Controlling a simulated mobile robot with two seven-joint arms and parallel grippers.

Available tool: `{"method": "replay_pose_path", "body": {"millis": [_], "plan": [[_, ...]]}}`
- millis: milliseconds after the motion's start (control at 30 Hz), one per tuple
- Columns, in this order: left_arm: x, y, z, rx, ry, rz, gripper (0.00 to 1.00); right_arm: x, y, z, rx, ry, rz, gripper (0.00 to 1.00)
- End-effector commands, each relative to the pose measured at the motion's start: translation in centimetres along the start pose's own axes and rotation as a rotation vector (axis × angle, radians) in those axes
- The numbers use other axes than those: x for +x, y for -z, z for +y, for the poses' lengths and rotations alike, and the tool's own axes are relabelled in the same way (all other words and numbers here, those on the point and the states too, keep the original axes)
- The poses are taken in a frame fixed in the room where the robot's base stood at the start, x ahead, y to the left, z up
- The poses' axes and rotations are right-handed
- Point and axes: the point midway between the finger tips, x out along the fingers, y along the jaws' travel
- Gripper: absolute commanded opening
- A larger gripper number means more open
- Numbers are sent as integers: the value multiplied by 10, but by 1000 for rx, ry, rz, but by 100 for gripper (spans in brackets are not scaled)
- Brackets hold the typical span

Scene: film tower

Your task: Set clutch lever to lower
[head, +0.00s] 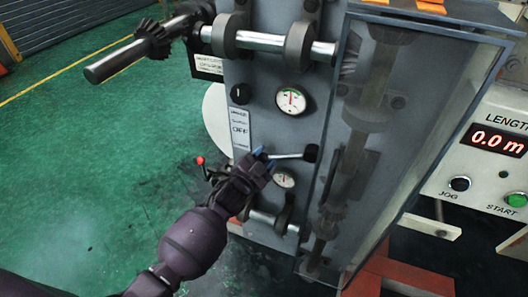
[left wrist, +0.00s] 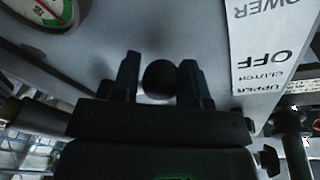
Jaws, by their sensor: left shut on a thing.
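The clutch lever (head: 290,156) is a thin metal rod running left from a dark mount on the grey panel, roughly level in the head view. Its round black knob (left wrist: 160,78) sits between the two fingers of my left gripper (left wrist: 160,85), which is shut on it. In the head view my left gripper (head: 264,157) covers the lever's left end. The white clutch label (head: 239,130) is on the panel above the gripper; it also shows upside down in the left wrist view (left wrist: 262,55), with OFF readable. My right gripper is in neither view.
A gauge (head: 290,100) and a black knob (head: 240,94) are above the lever; another gauge (head: 284,178) is just below my gripper. A red-tipped lever (head: 200,160) stands to the left. A clear guard (head: 375,140) is to the right. Green floor (head: 90,150) is open at left.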

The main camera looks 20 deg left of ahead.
Motion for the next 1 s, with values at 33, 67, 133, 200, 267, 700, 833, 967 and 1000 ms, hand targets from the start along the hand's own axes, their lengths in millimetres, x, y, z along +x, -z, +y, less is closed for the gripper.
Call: {"method": "replay_pose_path", "body": {"millis": [33, 67, 133, 200, 267, 700, 833, 967, 1000], "plan": [[0, -4, 5, -38, 6, 3, 0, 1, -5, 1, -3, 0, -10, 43], [0, -5, 7, -57, 9, 6, 0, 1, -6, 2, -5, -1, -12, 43], [1, -7, 11, -97, 17, 12, 0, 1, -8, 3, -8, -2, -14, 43], [1, -8, 14, -132, 23, 17, 0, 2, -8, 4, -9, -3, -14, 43], [1, -9, 17, -157, 28, 22, 0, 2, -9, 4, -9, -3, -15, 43], [3, -10, 23, -229, 41, 34, 0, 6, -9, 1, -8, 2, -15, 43], [3, -10, 23, -228, 41, 34, 0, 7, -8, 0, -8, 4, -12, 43], [3, -10, 23, -228, 40, 34, 44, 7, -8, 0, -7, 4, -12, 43], [2, -10, 24, -228, 40, 33, 50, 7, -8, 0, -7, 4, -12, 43]]}}
